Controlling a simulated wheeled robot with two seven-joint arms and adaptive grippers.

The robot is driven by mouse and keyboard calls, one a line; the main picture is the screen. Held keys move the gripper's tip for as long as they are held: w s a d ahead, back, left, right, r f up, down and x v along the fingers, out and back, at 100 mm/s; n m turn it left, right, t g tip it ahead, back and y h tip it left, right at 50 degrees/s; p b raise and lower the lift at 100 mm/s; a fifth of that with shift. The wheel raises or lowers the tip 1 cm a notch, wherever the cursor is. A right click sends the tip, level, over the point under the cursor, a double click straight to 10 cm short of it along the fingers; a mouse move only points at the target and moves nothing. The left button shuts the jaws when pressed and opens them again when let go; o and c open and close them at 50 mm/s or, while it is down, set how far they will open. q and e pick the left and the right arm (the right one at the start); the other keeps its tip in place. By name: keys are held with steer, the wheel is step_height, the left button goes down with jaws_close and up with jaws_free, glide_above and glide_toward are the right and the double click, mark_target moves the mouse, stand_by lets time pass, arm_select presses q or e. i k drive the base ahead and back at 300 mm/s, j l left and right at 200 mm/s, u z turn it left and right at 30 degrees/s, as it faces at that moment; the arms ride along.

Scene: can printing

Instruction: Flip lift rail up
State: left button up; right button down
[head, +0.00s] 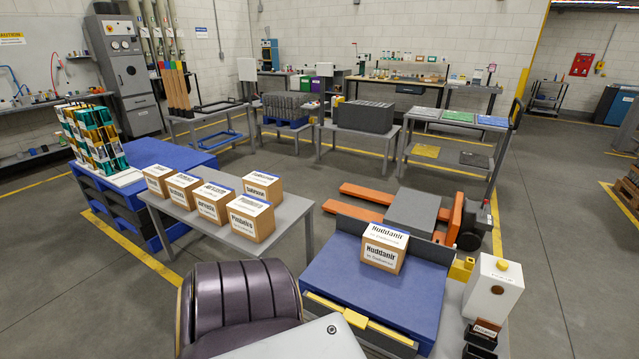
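A lift with a blue top (345,278) stands at the front right. A long yellow bar (352,323) runs low along its near edge, and a raised blue-grey panel (398,237) stands along its far edge. I cannot tell for sure which of these is the lift rail. A cardboard box (384,249) labelled "Huddanit" sits on the blue top near the far panel. Neither of my grippers shows in the head view.
A grey table (285,216) with several boxes is at the left. A dark padded chair (240,299) is close in front.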

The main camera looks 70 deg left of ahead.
mark_target(357, 320)
steer(key=k+u, duration=0.4)
steer(key=k+j+u, duration=0.25)
steer(key=k+u, duration=0.2)
steer(key=k+j+u, duration=0.4)
